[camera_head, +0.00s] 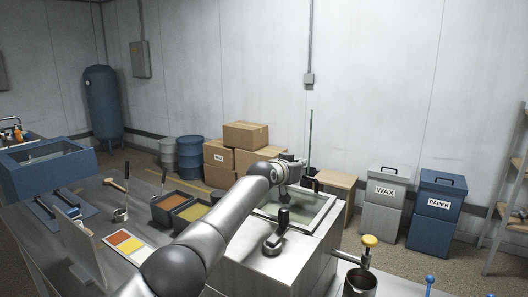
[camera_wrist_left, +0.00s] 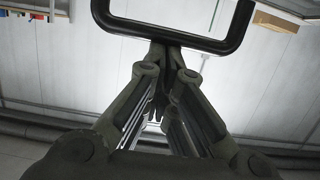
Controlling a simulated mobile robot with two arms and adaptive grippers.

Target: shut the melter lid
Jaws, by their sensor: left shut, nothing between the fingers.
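The melter (camera_head: 310,262) is a steel box at the centre front of the head view. A light frame with a greenish glassy middle, apparently its lid (camera_head: 322,208), lies level across its top. I cannot tell whether it is fully seated. A dark lever (camera_head: 274,241) stands at the front of the top. My left gripper (camera_head: 303,163) is above the far side of the melter, with its fingers shut and empty. In the left wrist view the closed fingertips (camera_wrist_left: 174,58) overlap a black U-shaped handle (camera_wrist_left: 172,42); contact is unclear. My right gripper is not in view.
Wax and colour trays (camera_head: 170,201) sit left of the melter on the grey table. A thin green upright (camera_head: 310,138) rises behind my gripper. Bins (camera_head: 433,209) stand along the wall.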

